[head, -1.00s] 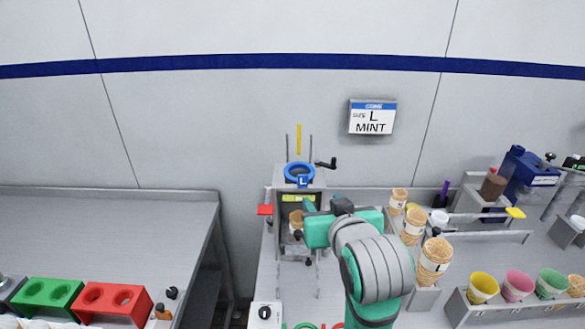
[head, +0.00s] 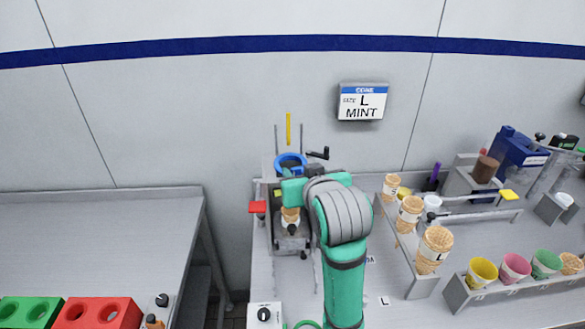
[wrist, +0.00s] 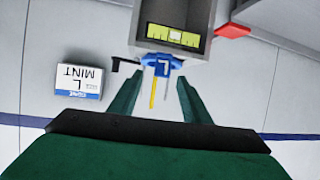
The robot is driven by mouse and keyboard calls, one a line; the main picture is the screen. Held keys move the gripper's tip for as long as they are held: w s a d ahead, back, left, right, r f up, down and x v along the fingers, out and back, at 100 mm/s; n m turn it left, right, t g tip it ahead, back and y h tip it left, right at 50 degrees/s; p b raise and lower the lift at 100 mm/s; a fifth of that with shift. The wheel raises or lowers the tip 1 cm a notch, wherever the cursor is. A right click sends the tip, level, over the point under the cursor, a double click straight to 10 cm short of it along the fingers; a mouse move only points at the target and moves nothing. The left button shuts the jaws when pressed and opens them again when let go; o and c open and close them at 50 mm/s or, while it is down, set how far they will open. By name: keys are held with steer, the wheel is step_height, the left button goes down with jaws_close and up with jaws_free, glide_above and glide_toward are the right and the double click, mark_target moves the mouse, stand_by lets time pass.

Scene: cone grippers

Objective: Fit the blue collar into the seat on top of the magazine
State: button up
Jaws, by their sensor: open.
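The blue collar (head: 290,162) is a ring at the top of the grey magazine (head: 268,178), in front of the thin upright rods. In the wrist view the collar (wrist: 165,63) shows its L tag, close to the magazine's front (wrist: 155,47) with its yellow-green window. I cannot tell whether the collar sits fully in the seat. My gripper (wrist: 158,82) is open, its two fingers spread on either side of the collar's image, with the collar just past the tips. No grip shows. In the head view my arm hides the fingers and the collar's tag.
A black crank (head: 318,154) sticks out right of the magazine top, and a red tab (head: 257,207) on its left. A waffle cone (head: 290,216) stands below. More cones (head: 410,213) stand in a rack at right. A wall sign (head: 361,102) reads L MINT.

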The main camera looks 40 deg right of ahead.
mark_target(296, 168)
steer(key=x, duration=0.4)
steer(key=shift+w+f, duration=0.15)
steer(key=shift+w, duration=0.25)
jaws_close()
